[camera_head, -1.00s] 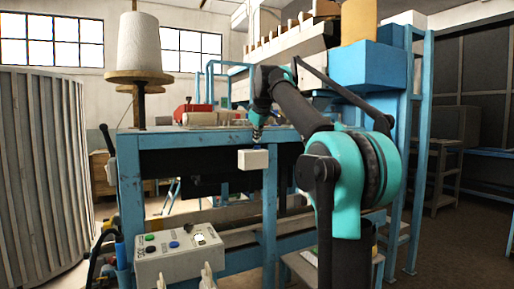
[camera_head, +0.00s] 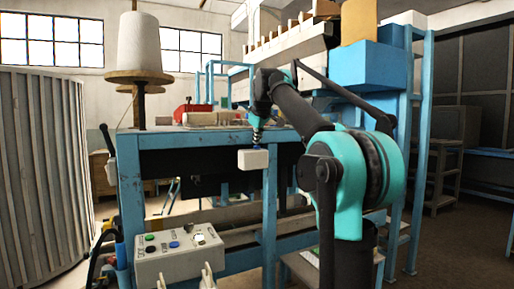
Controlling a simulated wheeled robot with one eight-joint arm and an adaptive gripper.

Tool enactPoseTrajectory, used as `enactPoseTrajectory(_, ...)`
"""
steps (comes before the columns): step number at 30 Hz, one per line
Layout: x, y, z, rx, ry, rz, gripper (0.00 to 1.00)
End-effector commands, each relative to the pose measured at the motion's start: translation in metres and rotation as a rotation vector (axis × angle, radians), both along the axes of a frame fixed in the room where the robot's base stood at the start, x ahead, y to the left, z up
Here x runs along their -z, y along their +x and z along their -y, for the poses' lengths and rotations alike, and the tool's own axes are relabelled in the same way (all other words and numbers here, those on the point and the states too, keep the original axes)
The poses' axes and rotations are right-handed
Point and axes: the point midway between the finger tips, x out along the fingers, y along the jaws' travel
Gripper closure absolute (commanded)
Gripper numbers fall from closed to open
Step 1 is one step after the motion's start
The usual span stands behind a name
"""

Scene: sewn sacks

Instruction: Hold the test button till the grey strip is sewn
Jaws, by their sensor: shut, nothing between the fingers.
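My gripper (camera_head: 257,141) is at the end of my arm, pointing down in front of the blue machine frame. It is small in the picture, shut and empty, just above a small white box (camera_head: 253,161). Whether it touches the box I cannot tell. A pale control box (camera_head: 168,265) at the lower left carries a green button (camera_head: 150,237), a dark button (camera_head: 150,249), a blue button (camera_head: 174,244) and a light dial (camera_head: 199,239). Its lettering is too small to read, so I cannot tell which is the test button. I cannot make out the grey strip.
A blue machine frame (camera_head: 270,205) with a dark opening stands in front of me. A large white thread cone (camera_head: 139,45) stands on a wooden disc at its left. Two pale prongs (camera_head: 208,276) stand before the control box. A ribbed grey container (camera_head: 40,170) is far left.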

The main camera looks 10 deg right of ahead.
Motion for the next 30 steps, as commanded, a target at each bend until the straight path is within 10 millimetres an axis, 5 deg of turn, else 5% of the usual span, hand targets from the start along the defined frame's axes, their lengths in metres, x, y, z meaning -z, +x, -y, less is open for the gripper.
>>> enactPoseTrajectory(30,0.0081,-0.0001,0.0001,0.0,0.0,0.0,1.0)
